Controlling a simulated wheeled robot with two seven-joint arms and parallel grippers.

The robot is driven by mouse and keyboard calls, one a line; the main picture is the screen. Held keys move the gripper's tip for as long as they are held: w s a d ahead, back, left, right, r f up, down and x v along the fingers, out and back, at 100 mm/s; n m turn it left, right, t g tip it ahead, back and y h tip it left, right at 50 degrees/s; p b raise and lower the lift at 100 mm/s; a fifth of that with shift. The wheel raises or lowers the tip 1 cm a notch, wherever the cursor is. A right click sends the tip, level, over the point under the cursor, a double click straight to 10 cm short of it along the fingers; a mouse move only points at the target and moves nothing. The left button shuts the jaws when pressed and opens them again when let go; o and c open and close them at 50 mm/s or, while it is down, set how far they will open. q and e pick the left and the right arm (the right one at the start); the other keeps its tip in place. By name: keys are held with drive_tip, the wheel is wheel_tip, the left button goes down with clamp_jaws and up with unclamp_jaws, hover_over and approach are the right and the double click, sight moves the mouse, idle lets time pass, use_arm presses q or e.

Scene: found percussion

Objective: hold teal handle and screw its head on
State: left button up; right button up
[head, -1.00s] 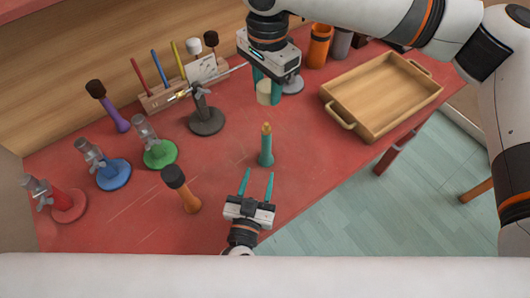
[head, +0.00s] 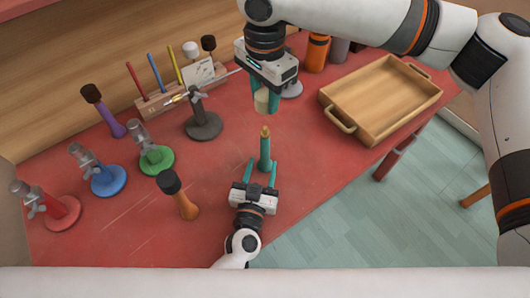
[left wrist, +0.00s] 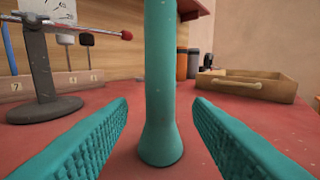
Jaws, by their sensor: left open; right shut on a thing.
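The teal handle (head: 265,152) stands upright on the red table with a tan threaded tip on top. My left gripper (head: 262,172) is open, with its teal fingers on either side of the handle's lower part. In the left wrist view the handle (left wrist: 160,90) stands between the open fingers, with a gap on both sides. My right gripper (head: 263,102) is shut on a cream cylindrical head (head: 261,101) and holds it above and slightly behind the handle, apart from it. The head is partly hidden by the fingers.
A wooden tray (head: 345,127) stands at the right. An orange-handled mallet (head: 186,205) stands left of my left gripper. Clamp stands with blue (head: 109,181), green (head: 158,161) and dark (head: 204,127) bases stand at the left. A rack (head: 160,102) of mallets is behind.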

sight(266, 150)
use_arm(q)
drive_tip(key=x, duration=0.6)
drive_tip(key=shift+w, duration=0.2)
clamp_jaws()
